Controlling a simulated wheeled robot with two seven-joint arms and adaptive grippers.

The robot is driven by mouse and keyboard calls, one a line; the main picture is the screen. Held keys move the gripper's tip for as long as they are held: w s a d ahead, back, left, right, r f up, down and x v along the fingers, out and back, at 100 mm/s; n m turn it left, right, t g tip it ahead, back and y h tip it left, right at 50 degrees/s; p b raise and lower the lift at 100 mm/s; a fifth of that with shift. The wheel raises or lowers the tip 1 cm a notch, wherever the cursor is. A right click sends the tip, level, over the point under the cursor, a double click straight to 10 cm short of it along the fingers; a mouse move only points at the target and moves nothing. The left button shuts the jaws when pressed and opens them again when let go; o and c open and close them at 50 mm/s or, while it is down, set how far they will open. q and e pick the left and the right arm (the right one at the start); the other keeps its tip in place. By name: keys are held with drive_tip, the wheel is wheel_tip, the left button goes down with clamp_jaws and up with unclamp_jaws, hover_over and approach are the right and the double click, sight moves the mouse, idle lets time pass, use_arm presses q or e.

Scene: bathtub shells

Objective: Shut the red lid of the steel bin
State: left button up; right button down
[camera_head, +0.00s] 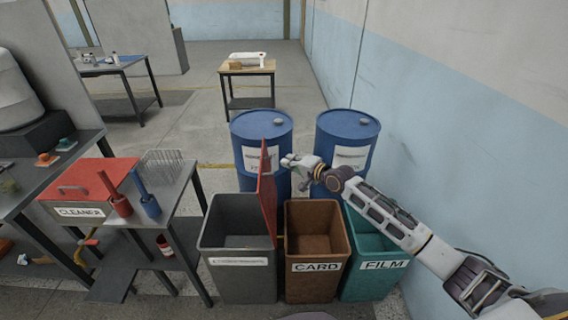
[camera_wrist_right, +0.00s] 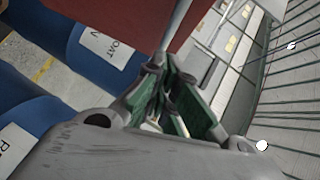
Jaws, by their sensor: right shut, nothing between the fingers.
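The steel bin (camera_head: 238,272) is grey and stands at the left of a row of three bins. Its red lid (camera_head: 267,193) stands up, nearly vertical, along the bin's right edge, so the bin is open. My right gripper (camera_head: 287,161) is shut and empty, just to the right of the lid's upper part. In the wrist view the shut green-padded fingers (camera_wrist_right: 158,70) point towards the red lid (camera_wrist_right: 115,14), close to its edge. I cannot tell whether they touch it. My left gripper is not in view.
The brown CARD bin (camera_head: 317,285) and teal FILM bin (camera_head: 374,283) stand to the right, under my right arm. Two blue drums (camera_head: 262,128) (camera_head: 346,130) stand behind. A metal bench (camera_head: 172,196) with a red CLEANER box (camera_head: 90,178) is on the left.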

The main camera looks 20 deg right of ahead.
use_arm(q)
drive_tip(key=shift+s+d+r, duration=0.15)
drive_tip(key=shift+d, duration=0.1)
use_arm(e)
drive_tip(key=shift+w+a+f, duration=0.2)
drive_tip(key=shift+a, duration=0.35)
drive_tip(key=shift+w+a+f, duration=0.15)
drive_tip(key=shift+a, duration=0.35)
use_arm(q)
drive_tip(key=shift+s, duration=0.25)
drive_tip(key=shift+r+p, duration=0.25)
drive_tip(key=shift+p, duration=0.1)
use_arm(e)
drive_tip(key=shift+a+r, duration=0.1)
drive_tip(key=shift+a, duration=0.05)
